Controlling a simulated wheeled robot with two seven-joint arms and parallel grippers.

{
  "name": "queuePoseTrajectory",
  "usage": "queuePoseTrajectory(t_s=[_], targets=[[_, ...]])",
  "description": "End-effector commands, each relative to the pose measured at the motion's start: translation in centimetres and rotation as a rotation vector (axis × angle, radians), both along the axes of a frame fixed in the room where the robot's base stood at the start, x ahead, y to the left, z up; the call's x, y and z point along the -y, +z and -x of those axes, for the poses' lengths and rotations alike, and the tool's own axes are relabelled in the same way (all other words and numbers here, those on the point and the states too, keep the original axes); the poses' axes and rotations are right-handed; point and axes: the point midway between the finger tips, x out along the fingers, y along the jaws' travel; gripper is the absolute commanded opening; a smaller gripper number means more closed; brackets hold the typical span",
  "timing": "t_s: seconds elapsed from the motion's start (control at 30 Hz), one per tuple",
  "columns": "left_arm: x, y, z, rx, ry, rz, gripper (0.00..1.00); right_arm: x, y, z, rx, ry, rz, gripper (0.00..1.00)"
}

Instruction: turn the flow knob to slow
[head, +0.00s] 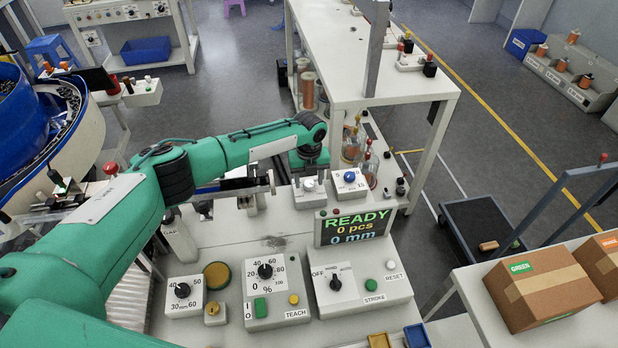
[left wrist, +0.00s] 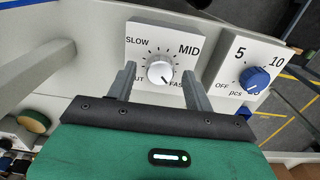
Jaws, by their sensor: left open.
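The flow knob (left wrist: 160,70) is a small white dial on a grey box with a white face marked SLOW, MID and FAST; a fourth label is partly hidden by a finger. Its dark mark appears to point down and right, toward FAST. In the head view the flow knob's box (head: 308,194) stands left of the READY display, below my left gripper (head: 310,170). In the left wrist view my left gripper (left wrist: 159,76) is open, with one finger on each side of the knob. I cannot tell whether the fingers touch it. My right gripper is not in view.
A blue knob (left wrist: 255,80) on a similar box stands close to the right. The READY display (head: 353,227) is just in front. Several larger control boxes, such as the percent dial box (head: 277,312), stand nearer. A cardboard box (head: 540,285) sits on the right table.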

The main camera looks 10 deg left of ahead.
Motion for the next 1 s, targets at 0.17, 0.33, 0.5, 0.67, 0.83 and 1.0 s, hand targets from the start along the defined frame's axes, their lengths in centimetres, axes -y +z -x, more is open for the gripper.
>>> queuePoseTrajectory(t_s=[0.17, 0.33, 0.5, 0.67, 0.83, 1.0], targets=[[-0.02, -0.58, 0.00, 0.001, 0.000, 0.001, 0.52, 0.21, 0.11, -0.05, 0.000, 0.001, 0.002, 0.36], [-0.03, -0.59, 0.00, 0.001, 0.000, 0.001, 0.52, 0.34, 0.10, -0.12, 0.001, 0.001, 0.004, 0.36], [-0.04, -0.56, -0.01, 0.001, 0.000, 0.000, 0.23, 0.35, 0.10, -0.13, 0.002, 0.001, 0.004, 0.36], [-0.05, -0.55, -0.01, 0.001, 0.001, 0.000, 0.08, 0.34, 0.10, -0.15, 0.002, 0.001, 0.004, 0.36], [-0.05, -0.56, 0.00, 0.000, 0.016, 0.000, 0.08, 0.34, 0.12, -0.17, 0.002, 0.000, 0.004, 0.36], [-0.04, -0.52, 0.00, 0.000, 0.079, 0.000, 0.08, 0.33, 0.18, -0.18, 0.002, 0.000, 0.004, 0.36]])
